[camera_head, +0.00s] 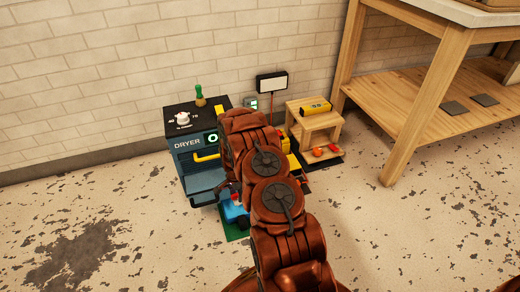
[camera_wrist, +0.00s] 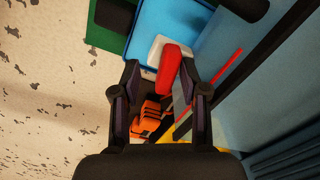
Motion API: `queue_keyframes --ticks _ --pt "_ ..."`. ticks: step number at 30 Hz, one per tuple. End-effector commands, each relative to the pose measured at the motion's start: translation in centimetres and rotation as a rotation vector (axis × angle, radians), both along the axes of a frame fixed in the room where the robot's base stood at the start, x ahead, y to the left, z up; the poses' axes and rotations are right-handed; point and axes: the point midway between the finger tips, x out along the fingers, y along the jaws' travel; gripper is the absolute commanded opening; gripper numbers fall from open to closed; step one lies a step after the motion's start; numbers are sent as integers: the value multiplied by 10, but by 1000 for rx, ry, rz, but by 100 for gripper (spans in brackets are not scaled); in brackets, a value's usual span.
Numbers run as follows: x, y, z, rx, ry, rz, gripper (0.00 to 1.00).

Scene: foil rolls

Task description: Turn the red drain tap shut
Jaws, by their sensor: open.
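The red drain tap (camera_wrist: 169,68) shows in the wrist view as a short red bar, by a white block (camera_wrist: 156,47) at the edge of a blue box (camera_wrist: 170,20). My gripper (camera_wrist: 160,72) is open, with one finger on each side of the red bar in the picture. The bar looks closer to the right finger; I cannot tell whether they touch. In the head view the dryer (camera_head: 190,143) is at centre left, and my arm hides my gripper and the tap.
An orange object (camera_wrist: 149,118) lies between the fingers, nearer the palm in the picture. A thin red strip (camera_wrist: 222,66) marks the blue panel at right. A wooden step stand (camera_head: 313,122) is right of my arm, and a wooden table (camera_head: 440,75) stands farther right. Floor at left is clear.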

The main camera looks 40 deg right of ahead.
Motion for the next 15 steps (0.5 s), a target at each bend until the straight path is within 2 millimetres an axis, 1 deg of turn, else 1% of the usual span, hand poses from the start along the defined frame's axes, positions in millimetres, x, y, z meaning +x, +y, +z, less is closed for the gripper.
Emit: queue_keyframes --ticks 9,15 --pt "-1 -1 1 1 1 277 44" --pt "-1 0 2 1 2 422 44"
